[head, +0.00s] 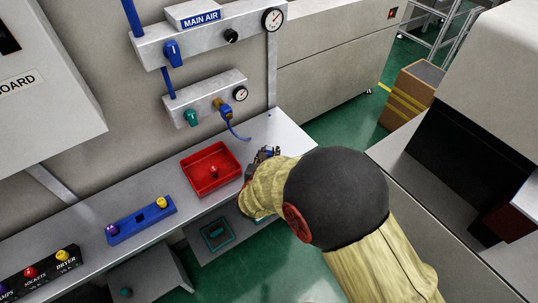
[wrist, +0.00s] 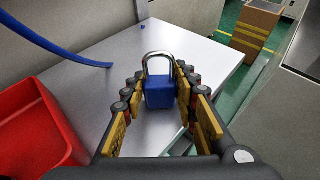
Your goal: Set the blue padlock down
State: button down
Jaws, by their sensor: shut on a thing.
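The blue padlock (wrist: 160,92) is a blue block with a silver shackle, upright between the fingers in the wrist view. My gripper (wrist: 158,100) is shut on it. The pale grey worktop (wrist: 130,62) lies beneath; I cannot tell whether the padlock touches it. In the head view my gripper (head: 264,154) is at the right part of the worktop, just right of the red tray.
The red tray (head: 190,184) holds a small red object (head: 212,171). A blue block (head: 125,230) with knobs lies further left. A blue hose (wrist: 52,45) hangs over the worktop. A cardboard box (head: 411,91) stands on the floor.

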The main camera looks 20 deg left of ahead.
jog(key=shift+f, duration=0.15)
jog(key=c, duration=1.5)
grip_release()
jog(key=shift+o, duration=0.5)
jog(key=shift+r, duration=0.2)
jog(key=p+v, duration=0.3)
jog(key=v, duration=0.9)
jog(key=shift+p, duration=0.3)
jog(key=shift+f, duration=0.1)
